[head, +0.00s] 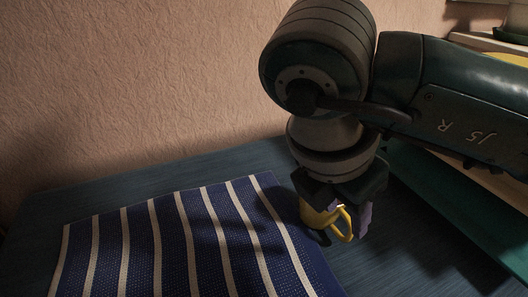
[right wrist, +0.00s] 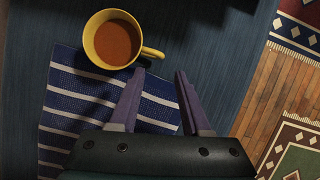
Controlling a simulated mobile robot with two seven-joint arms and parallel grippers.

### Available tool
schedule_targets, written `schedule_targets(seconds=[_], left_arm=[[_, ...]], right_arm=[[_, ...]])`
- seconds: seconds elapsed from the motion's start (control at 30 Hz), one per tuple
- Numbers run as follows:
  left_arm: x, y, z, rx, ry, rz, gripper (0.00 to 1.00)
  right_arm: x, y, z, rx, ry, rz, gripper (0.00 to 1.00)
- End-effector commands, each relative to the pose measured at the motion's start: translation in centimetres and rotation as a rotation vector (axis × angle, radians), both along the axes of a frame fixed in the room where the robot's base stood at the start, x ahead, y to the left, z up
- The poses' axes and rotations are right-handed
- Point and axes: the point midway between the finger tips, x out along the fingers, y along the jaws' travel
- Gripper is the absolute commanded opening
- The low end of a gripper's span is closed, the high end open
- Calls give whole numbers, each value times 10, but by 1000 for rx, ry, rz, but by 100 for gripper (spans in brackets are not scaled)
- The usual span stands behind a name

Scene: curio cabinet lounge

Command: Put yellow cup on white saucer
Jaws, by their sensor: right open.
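The yellow cup (head: 316,215) stands upright on the dark blue table by the right edge of the striped mat, partly hidden by my right gripper (head: 349,211). In the right wrist view the cup (right wrist: 90,40) shows from above with something brown inside. Its handle (right wrist: 153,52) points toward the gap between my right fingertips (right wrist: 160,72). The right fingers are purple, spread apart and empty, with the handle just beyond the tips. I cannot tell whether a finger touches the handle. No white saucer shows in either view, and my left gripper is not in view.
A blue mat with white stripes (head: 185,245) lies on the table (head: 135,188), otherwise bare here. A textured wall (head: 130,80) rises behind. A green surface (head: 440,200) lies right of the table. Patterned rugs (right wrist: 298,145) and wooden floor (right wrist: 280,85) show beyond the table edge.

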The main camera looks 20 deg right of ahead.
Motion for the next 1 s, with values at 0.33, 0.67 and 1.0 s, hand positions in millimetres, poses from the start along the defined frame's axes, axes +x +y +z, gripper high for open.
schedule_targets(seconds=[0.33, 0.67, 1.0], left_arm=[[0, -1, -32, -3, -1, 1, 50], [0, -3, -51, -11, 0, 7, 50], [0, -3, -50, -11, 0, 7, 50]], right_arm=[[4, -16, -44, 3, 1, 1, 47], [8, -29, -71, 4, 2, 4, 47], [8, -29, -70, 4, 2, 4, 22]])
